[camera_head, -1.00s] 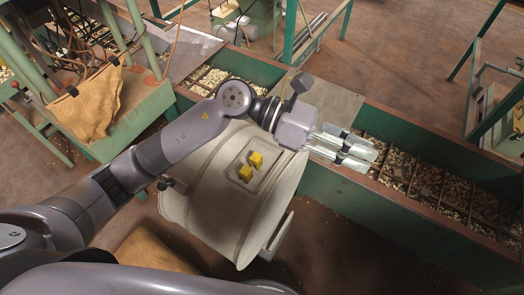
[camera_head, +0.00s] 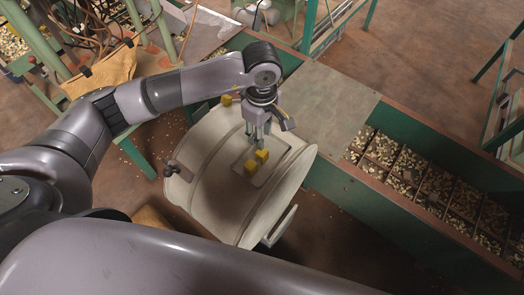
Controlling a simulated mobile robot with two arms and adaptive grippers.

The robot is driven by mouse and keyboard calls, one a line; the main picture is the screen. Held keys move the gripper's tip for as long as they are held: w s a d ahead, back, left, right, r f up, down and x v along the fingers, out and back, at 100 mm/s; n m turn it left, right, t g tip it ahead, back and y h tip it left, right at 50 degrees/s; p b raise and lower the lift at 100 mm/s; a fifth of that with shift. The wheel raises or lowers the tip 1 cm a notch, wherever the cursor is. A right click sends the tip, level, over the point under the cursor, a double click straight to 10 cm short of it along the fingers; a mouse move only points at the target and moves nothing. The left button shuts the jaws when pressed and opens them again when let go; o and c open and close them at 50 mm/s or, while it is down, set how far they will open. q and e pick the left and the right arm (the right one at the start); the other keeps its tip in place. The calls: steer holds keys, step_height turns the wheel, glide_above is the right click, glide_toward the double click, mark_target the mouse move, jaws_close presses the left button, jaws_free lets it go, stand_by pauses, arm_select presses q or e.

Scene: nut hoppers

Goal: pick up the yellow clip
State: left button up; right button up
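One yellow block (camera_head: 262,156) is at the upper right and the other yellow block (camera_head: 250,168) at the lower left. A third yellow piece (camera_head: 226,100) shows at the drum's far edge, beside my arm. My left gripper (camera_head: 259,146) points down just above the pair in the picture, with nothing visible in it. Its fingers overlap in this view, so their gap is unclear. My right gripper is out of view.
A green hopper trough (camera_head: 408,133) with several compartments of nuts runs behind and right of the drum. A flat grey-brown cover (camera_head: 330,100) lies across it. A green stand with cables and a tan cloth (camera_head: 105,72) is at the left.

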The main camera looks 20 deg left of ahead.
arm_select(q)
glide_above(262, 152)
step_height(262, 152, down, 4)
steer(key=shift+f+p, duration=0.1)
steer(key=shift+p, duration=0.2)
step_height(262, 152, down, 4)
steer(key=shift+f+p, duration=0.1)
steer(key=shift+p, duration=0.75)
steer(key=shift+w+f, duration=0.1)
steer(key=shift+f, duration=0.45)
steer(key=shift+a, duration=0.1)
steer(key=c, duration=0.6)
steer(key=shift+r, duration=0.15)
step_height(262, 152, up, 20)
steer(key=b, duration=0.3)
